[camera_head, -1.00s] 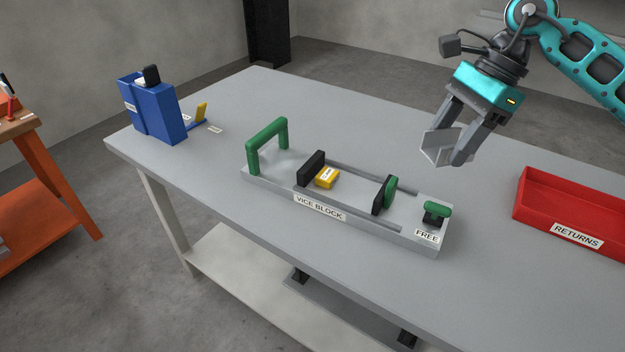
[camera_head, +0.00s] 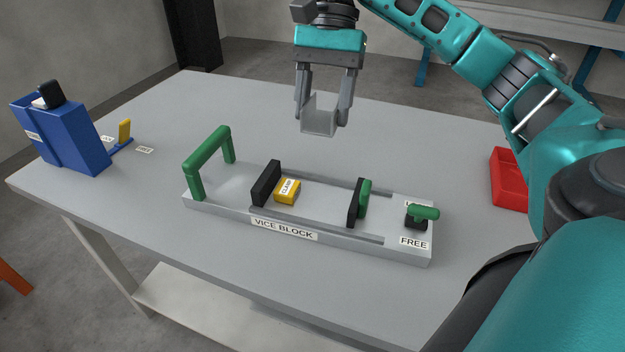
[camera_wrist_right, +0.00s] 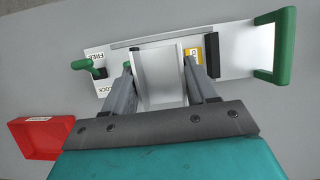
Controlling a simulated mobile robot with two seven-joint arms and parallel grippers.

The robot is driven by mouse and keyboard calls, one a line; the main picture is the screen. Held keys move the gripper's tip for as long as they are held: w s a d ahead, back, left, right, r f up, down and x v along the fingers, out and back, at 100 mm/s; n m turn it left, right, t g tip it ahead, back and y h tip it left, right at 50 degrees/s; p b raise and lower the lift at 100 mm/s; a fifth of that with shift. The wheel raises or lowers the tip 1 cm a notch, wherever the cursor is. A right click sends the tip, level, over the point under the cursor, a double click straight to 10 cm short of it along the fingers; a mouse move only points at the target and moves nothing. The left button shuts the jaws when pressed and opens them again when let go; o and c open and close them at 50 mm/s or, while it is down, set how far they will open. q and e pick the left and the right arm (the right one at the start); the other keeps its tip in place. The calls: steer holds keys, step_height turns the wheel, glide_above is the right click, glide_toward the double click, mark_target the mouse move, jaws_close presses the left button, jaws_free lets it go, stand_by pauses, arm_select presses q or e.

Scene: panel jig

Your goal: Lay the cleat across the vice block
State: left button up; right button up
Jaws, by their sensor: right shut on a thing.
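The cleat (camera_head: 320,116) is a grey channel-shaped piece. My right gripper (camera_head: 325,108) is shut on it and holds it in the air, above and behind the vice block in the head view. The right wrist view also shows the cleat (camera_wrist_right: 160,78) between the fingers, in front of the vice block's bed. The vice block (camera_head: 325,207) is a long grey base with two upright black jaws standing apart. A yellow block labelled "CLAMP" (camera_head: 287,191) sits by the left jaw. A green-handled lever (camera_head: 423,212) stands at the "FREE" end. My left gripper is not in view.
A green arch handle (camera_head: 208,155) rises at the vice block's left end. A blue box (camera_head: 70,135) with a small yellow-tipped part beside it stands far left. A red tray (camera_head: 509,190) is at right, partly hidden by my arm. The table behind the vice block is clear.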

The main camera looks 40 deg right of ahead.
steer(key=b, duration=0.4)
glide_above(319, 207)
steer(key=d, duration=0.1)
steer(key=f, duration=1.2)
steer(key=shift+w+d+f, duration=0.1)
steer(key=shift+w+f, duration=0.1)
steer(key=shift+w, duration=0.1)
steer(key=shift+f+b, duration=0.45)
steer(key=shift+f, duration=1.95)
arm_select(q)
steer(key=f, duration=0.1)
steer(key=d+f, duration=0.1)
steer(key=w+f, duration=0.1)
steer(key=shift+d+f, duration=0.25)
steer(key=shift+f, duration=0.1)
arm_select(e)
steer(key=shift+f, duration=0.2)
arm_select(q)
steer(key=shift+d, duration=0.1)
arm_select(e)
steer(key=o, duration=0.8)
steer(key=shift+r, duration=0.1)
